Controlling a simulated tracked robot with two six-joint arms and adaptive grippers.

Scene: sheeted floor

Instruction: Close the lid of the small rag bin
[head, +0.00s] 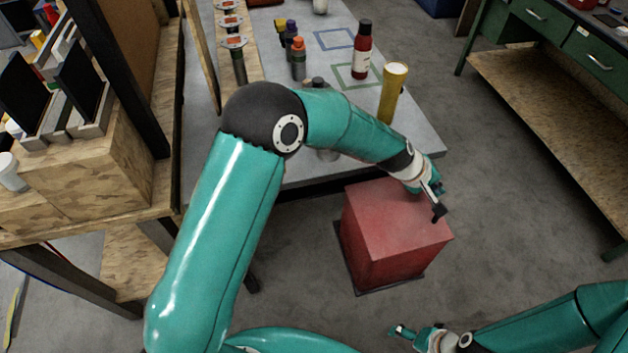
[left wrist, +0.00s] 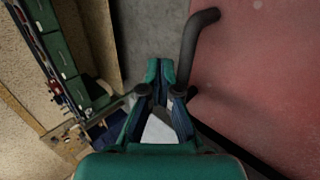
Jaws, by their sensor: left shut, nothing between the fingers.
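The small rag bin (head: 385,240) is a red box on the floor in front of the grey table. Its red top looks flat and down on the body; I see no opening, though my arm covers part of its far edge. In the left wrist view its red surface (left wrist: 265,70) fills the right side. A dark bent bar (left wrist: 190,50) stands at that surface's edge. My left gripper (head: 437,190) is over the bin's right part, beside the dark bar; in the wrist view its fingers (left wrist: 160,72) are together and empty. My right gripper (head: 395,330) is low, in front of the bin, apart from it.
The grey table (head: 425,140) behind the bin holds a red bottle (head: 362,50), a yellow cylinder (head: 393,90) and other bottles. A wooden shelf (head: 90,170) stands at left, a green workbench (head: 550,50) at right. The floor right of the bin is clear.

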